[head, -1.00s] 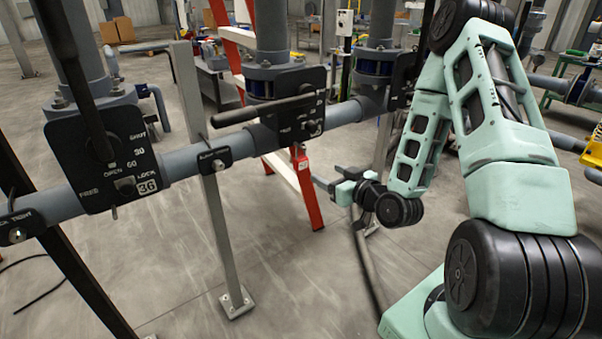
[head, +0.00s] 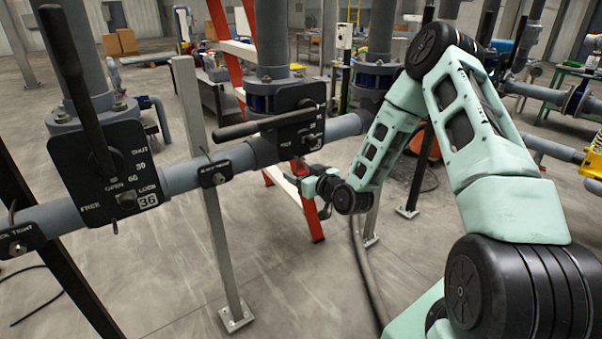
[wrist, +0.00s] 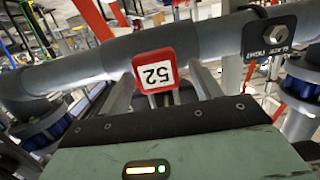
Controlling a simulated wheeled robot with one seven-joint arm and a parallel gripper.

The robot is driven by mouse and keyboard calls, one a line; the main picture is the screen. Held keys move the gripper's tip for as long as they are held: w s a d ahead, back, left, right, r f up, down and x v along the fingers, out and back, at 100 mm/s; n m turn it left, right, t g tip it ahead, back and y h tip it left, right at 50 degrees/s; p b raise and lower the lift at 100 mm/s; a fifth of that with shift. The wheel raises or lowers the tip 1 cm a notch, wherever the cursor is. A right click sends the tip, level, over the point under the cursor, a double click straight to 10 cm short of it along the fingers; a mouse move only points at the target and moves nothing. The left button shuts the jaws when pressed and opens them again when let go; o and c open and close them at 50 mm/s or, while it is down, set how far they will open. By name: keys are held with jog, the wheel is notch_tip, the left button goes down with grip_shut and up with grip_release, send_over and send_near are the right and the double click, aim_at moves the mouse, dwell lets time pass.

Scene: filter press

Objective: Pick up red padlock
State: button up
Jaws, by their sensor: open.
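The red padlock (wrist: 154,72) has a white label reading 52, upside down in the wrist view. It shows between the fingers in that picture, against the grey pipe. My gripper (wrist: 163,84) is open, one finger on each side of the padlock. I cannot tell whether either finger touches it. In the head view my gripper (head: 300,172) is just below the grey pipe, under the second black valve plate (head: 300,118).
The grey pipe (head: 245,155) crosses close above my gripper. A valve handle (head: 262,123) sticks out left from the plate. A red ladder (head: 309,217) and a steel post (head: 222,240) stand nearby. Open floor lies in front.

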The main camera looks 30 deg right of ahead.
jog(key=shift+w, duration=0.15)
jog(key=shift+c, duration=0.3)
jog(key=c, duration=1)
jog(key=shift+c, duration=0.2)
jog(key=shift+r, duration=0.15)
